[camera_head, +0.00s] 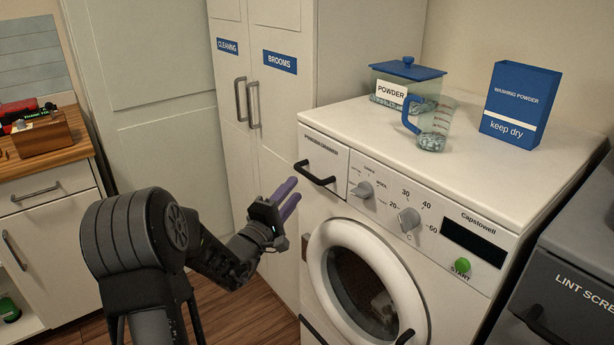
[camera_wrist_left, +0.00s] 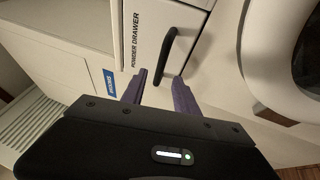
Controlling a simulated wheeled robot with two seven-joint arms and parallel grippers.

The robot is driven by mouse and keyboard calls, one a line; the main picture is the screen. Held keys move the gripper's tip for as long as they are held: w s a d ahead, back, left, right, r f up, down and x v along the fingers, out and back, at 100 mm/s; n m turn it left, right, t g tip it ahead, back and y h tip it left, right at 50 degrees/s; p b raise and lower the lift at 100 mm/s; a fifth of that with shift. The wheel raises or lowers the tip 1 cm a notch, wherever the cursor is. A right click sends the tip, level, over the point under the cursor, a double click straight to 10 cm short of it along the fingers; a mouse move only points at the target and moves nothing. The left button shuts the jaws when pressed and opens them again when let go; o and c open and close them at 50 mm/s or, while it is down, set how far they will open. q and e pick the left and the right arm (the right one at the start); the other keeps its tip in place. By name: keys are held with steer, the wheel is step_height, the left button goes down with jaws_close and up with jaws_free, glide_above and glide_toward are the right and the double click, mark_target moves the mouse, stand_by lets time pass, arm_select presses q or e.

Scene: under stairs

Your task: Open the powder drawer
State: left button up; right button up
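The powder drawer (camera_head: 322,158) is at the top left of the washing machine's front, and its face looks flush with the panel. It carries a dark bar handle (camera_head: 315,173). In the left wrist view the drawer (camera_wrist_left: 150,38) shows its label, and the handle (camera_wrist_left: 166,57) lies just beyond the fingertips. My left gripper (camera_head: 291,196) is in front of the machine, a little below and left of the handle. Its two purple fingers (camera_wrist_left: 158,84) are apart with nothing between them. My right gripper is in neither view.
The washing machine (camera_head: 352,115) has knobs, a green start button (camera_head: 461,265) and a round door (camera_head: 362,280). On top stand a powder box (camera_head: 406,82), a measuring jug (camera_head: 435,125) and a blue carton (camera_head: 520,105). A tall cupboard (camera_head: 268,100) is close on the left.

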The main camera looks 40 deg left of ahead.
mark_target(307, 172)
arm_select(q)
steer(key=shift+w, duration=0.15)
steer(key=p+x, duration=0.1)
steer(key=x, duration=0.6)
steer(key=shift+w+p, duration=0.3)
steer(key=shift+p, duration=0.05)
steer(key=shift+c, duration=0.2)
jaws_close()
stand_by(0.9)
